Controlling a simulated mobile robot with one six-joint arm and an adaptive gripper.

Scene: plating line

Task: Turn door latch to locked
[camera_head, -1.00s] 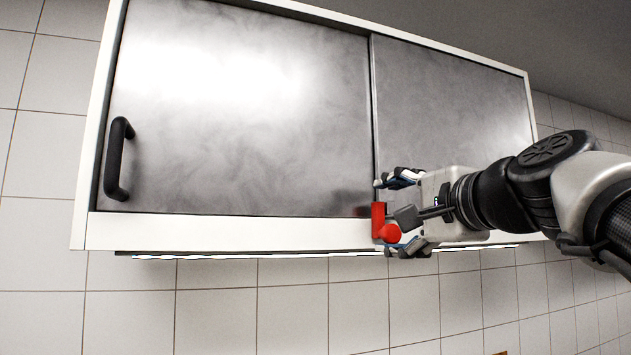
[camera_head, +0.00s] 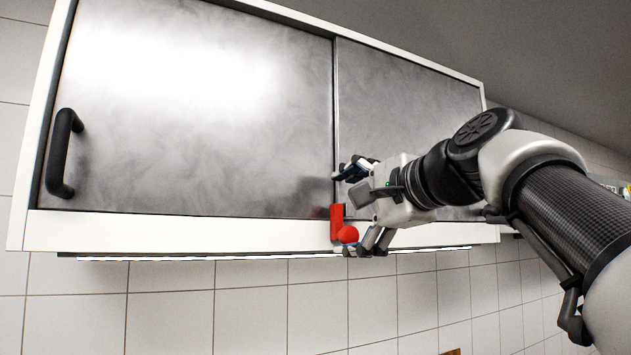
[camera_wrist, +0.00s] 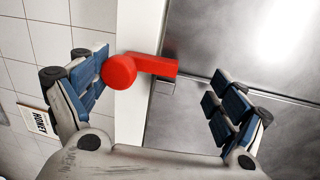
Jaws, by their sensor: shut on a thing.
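The red latch (camera_head: 337,221) sits on the white lower frame of the cabinet, just below the seam between two metal doors. Its bar stands upright across the frame's top edge, with a round knob (camera_head: 349,235) at its lower end. My gripper (camera_head: 352,206) is at the latch, one finger above and one below. In the wrist view the latch bar (camera_wrist: 155,66) lies between the spread fingers. The blue pads of the left finger (camera_wrist: 91,78) are against the knob. The right finger (camera_wrist: 232,112) stands over the door, with a visible gap to the bar.
The left door (camera_head: 200,110) has a black handle (camera_head: 61,153). The right door (camera_head: 410,110) is partly behind my arm. A light strip (camera_head: 270,257) runs under the cabinet. Tiled wall (camera_head: 250,310) lies below. A label reading HONEY (camera_wrist: 38,121) shows in the wrist view.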

